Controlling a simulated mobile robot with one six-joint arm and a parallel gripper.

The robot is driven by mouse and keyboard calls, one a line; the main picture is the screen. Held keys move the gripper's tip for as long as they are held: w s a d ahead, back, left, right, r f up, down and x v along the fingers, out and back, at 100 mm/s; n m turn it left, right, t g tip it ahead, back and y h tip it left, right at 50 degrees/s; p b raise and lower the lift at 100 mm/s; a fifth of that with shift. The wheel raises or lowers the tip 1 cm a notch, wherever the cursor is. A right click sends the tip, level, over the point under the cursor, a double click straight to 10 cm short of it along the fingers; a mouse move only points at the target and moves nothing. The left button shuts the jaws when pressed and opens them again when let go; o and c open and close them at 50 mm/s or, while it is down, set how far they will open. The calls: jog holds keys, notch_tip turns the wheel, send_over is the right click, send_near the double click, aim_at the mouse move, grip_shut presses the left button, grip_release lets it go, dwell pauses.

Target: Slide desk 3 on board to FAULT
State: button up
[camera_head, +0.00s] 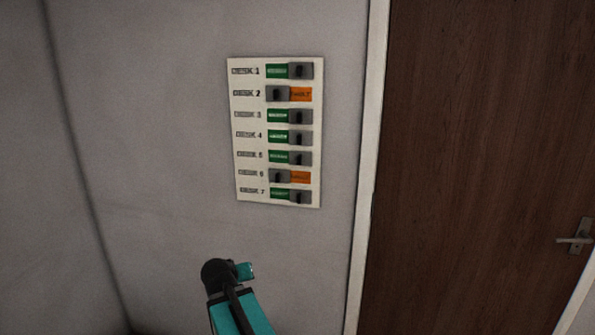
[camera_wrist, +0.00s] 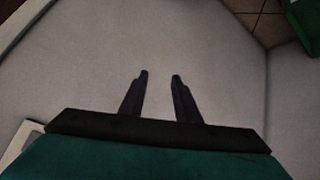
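The board (camera_head: 275,185) is a white panel on the grey wall with several rows of sliders, labelled desk 1 down to desk 7. The desk 3 slider (camera_head: 301,117) is a grey block at the right of its row, with a green field (camera_head: 277,116) showing to its left. My arm shows at the bottom of the head view, below the board and apart from it; my gripper's fingers cannot be made out there. In the wrist view my gripper (camera_wrist: 159,75) has two dark fingers apart with nothing between them.
The desk 2 slider (camera_head: 278,94) and desk 6 slider (camera_head: 280,176) sit at the left with orange showing. The other sliders sit at the right with green showing. A white door frame (camera_head: 365,180) and brown door (camera_head: 470,130) stand right of the board. The wall left of it is bare.

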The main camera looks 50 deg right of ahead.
jog(key=d+r+m+t+h+p, duration=0.15)
jog(key=d+r, duration=0.25)
jog(key=r, duration=0.7)
jog(key=d+r+m+t+h, duration=0.15)
jog(key=d+r, duration=0.35)
jog(key=r, duration=0.7)
jog(key=m+h+p, duration=0.2)
jog(key=h, duration=0.3)
send_near(299, 117)
jog(key=v, duration=0.6)
jog(key=shift+s+d+f+t, duration=0.1)
jog(key=shift+d+f+t, duration=0.15)
jog(key=shift+f+t, duration=0.05)
jog(key=shift+d+p, duration=0.15)
jog(key=shift+p, duration=0.15)
jog(key=p+x, duration=0.6)
jog(key=x, duration=0.7)
jog(key=shift+w+d, duration=0.2)
jog(key=shift+d, duration=0.1)
grip_shut()
